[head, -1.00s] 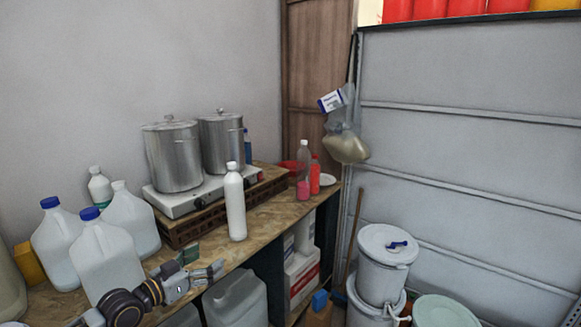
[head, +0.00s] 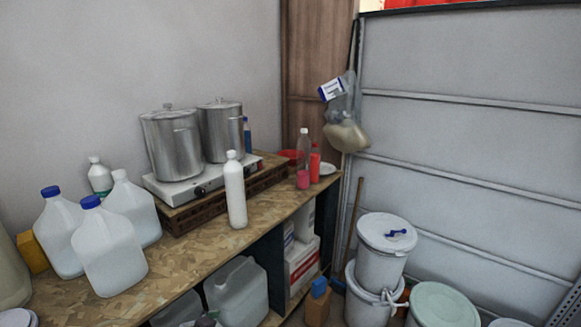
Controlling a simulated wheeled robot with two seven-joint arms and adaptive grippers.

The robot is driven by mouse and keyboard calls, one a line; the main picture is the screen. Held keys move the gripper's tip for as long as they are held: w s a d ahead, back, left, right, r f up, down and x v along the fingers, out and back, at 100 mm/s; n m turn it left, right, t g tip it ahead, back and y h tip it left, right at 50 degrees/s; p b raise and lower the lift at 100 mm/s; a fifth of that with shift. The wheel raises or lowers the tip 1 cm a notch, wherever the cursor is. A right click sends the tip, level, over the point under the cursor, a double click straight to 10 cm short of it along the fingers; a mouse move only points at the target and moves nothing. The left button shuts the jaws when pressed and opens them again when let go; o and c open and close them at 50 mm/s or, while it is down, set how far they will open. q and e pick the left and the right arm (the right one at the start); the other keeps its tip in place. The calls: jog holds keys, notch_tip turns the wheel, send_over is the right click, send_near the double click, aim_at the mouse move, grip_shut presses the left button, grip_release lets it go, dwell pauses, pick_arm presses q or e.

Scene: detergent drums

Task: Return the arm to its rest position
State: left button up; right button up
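Neither gripper shows in the head view now, and no part of either arm is clearly visible. The white bottle (head: 236,195) stands upright near the front edge of the wooden counter (head: 190,262). Nothing is touching the bottle.
Two steel pots (head: 172,147) stand on a hot plate (head: 190,186). White jugs with blue caps (head: 108,255) stand at the left of the counter. A clear bottle with pink liquid (head: 303,178) stands at its far end. Stacked white buckets (head: 386,246) stand on the floor at right.

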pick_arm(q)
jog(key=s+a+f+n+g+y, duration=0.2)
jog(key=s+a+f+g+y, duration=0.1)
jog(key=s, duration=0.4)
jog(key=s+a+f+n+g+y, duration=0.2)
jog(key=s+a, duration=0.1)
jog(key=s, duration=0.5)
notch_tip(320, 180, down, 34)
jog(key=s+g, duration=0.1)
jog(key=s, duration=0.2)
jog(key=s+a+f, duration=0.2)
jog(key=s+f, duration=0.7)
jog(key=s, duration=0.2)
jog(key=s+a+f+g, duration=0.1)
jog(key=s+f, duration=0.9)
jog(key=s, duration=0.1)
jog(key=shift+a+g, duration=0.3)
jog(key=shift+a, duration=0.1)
